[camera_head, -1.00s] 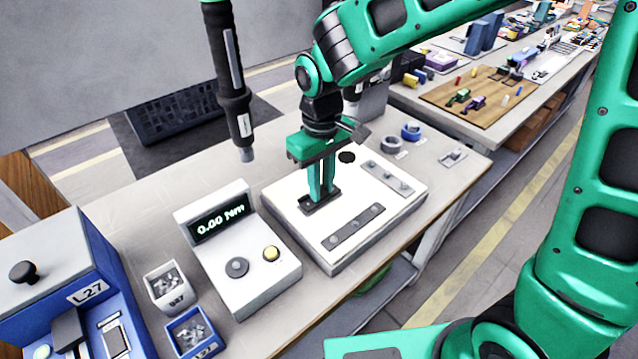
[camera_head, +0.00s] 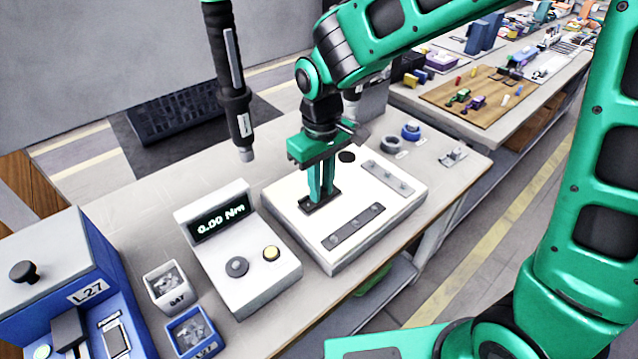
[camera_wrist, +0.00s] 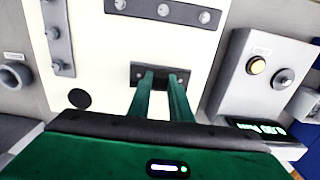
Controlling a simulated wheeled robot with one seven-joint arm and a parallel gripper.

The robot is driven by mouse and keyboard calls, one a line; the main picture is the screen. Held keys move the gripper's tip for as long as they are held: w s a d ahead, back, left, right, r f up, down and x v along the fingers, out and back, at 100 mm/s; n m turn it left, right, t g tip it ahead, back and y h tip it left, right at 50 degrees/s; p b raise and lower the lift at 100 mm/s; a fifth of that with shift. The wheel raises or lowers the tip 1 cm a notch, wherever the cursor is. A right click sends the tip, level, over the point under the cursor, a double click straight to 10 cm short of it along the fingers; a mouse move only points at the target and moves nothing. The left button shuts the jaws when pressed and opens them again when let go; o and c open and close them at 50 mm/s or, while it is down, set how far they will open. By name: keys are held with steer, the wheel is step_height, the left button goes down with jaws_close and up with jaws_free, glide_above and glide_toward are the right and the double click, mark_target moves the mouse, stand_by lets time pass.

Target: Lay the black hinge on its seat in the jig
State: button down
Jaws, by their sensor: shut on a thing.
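The black hinge (camera_head: 320,203) is a small dark plate at the left-middle of the white jig (camera_head: 290,224). My gripper (camera_head: 322,196) points straight down with its two green fingers shut on the hinge. In the wrist view, the hinge (camera_wrist: 181,77) lies flat across the fingertips (camera_wrist: 160,80), with screw holes showing at its ends. It looks level and at the jig's top face; I cannot tell whether it fully touches. The seat under it is hidden.
The jig also carries a dark grey strip (camera_head: 353,228), a lighter strip (camera_head: 388,177) and a black disc (camera_head: 347,157). A torque display (camera_head: 240,260) stands left of the jig. A hanging screwdriver (camera_head: 235,95) is behind. Small bins (camera_head: 192,334) are at front left.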

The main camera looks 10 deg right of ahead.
steer(key=shift+f, duration=0.15)
stand_by(0.5)
steer(key=c, duration=1.5)
jaws_free()
steer(key=shift+c, duration=0.2)
step_height(320, 180, up, 11)
steer(key=shift+f, duration=0.15)
steer(key=shift+w, duration=0.1)
